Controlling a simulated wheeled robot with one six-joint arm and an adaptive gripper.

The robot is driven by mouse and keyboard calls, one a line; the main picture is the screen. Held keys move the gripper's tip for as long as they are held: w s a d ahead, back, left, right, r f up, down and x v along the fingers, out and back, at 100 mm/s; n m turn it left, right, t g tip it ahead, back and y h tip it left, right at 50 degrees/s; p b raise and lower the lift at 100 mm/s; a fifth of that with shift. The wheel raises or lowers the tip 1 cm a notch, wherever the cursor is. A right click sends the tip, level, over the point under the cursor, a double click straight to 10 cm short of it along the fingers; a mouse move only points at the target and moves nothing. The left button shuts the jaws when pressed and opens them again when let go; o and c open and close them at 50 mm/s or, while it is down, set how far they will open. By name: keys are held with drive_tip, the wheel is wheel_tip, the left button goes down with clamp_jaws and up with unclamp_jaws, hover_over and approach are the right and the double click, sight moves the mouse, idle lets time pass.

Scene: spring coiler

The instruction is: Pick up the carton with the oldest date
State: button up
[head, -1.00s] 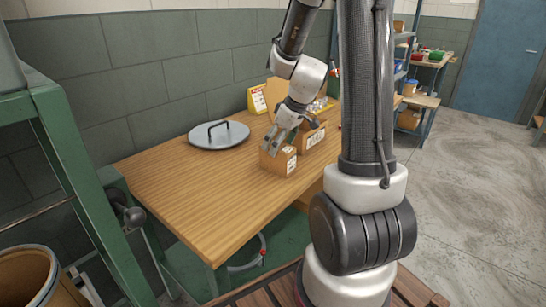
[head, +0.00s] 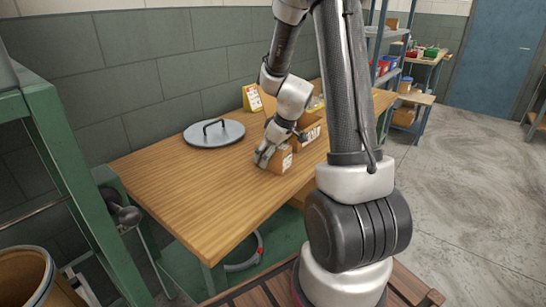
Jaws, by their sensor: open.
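A small brown carton (head: 283,161) with a white label stands on the wooden table near its right side. A second brown carton (head: 311,133), also with a white label, stands just behind it to the right. The dates on the labels are too small to read. My gripper (head: 264,156) is open and low at the left side of the nearer carton. Its fingers hide part of that carton, and I cannot tell whether they touch it. My forearm hides part of the area behind the cartons.
A round grey lid with a black handle (head: 214,133) lies on the table (head: 190,185) to the left. A yellow and white sign (head: 252,98) stands at the back by the wall. The table's front left is clear. A green metal frame (head: 75,170) rises at the left.

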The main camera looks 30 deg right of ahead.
drive_tip(key=shift+f, duration=0.2)
drive_tip(key=shift+c, duration=0.4)
drive_tip(key=c, duration=1.3)
drive_tip(key=shift+r, duration=0.15)
